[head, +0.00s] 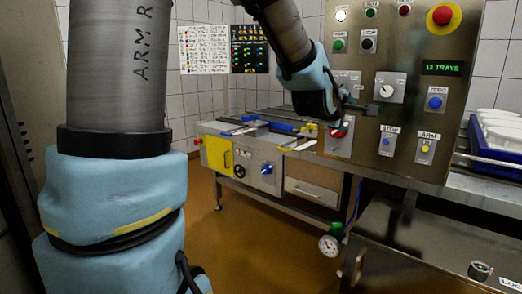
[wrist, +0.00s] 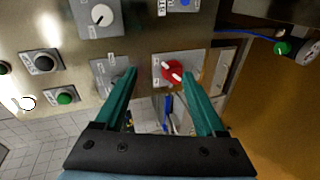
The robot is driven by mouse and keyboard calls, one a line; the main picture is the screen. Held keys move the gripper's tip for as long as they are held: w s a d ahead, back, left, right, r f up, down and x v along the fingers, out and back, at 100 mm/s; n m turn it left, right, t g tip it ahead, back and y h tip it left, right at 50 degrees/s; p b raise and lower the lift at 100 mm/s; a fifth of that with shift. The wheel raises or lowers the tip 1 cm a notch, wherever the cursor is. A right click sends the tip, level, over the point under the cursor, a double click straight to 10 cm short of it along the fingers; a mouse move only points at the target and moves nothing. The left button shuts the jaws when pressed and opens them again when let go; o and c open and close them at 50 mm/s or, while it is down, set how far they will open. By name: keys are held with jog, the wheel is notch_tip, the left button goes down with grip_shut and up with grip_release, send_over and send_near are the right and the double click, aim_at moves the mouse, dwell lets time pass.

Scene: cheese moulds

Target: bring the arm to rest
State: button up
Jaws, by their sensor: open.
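My gripper (head: 358,106) is in front of the steel control panel (head: 452,105), at the panel's left part. In the wrist view my gripper (wrist: 162,80) has its two green fingers spread apart, with nothing held between them. A red rotary switch (wrist: 173,71) on a pale plate shows between the fingertips, nearer the right one; in the head view the red switch (head: 338,133) is just below the gripper. I cannot tell whether the fingers touch the panel.
The panel carries a red emergency button (head: 444,15), a display reading "12 TRAYS" (head: 442,68) and several other buttons. A steel bench with a yellow box (head: 216,155) stands behind. A blue crate (head: 494,150) with white moulds is at right. Open floor (head: 255,240) lies in front.

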jog(key=a+f+m+g+y, duration=0.2)
jog(key=a+f+m+y, duration=0.15)
jog(key=a+f, duration=0.6)
jog(key=s+a+f+m+g+y, duration=0.35)
jog(key=s+a+f, duration=0.25)
jog(key=a, duration=0.5)
jog(key=s+a+f+m+g+y, duration=0.25)
jog(key=s+a+f+g, duration=0.2)
jog(key=s+a, duration=0.4)
notch_tip(320, 180, up, 15)
jog(key=a+p, duration=0.2)
jog(key=p, duration=1.4)
jog(key=shift+w+a+m+h, duration=0.25)
jog(key=shift+a+m+h, duration=0.1)
jog(key=shift+a, duration=0.05)
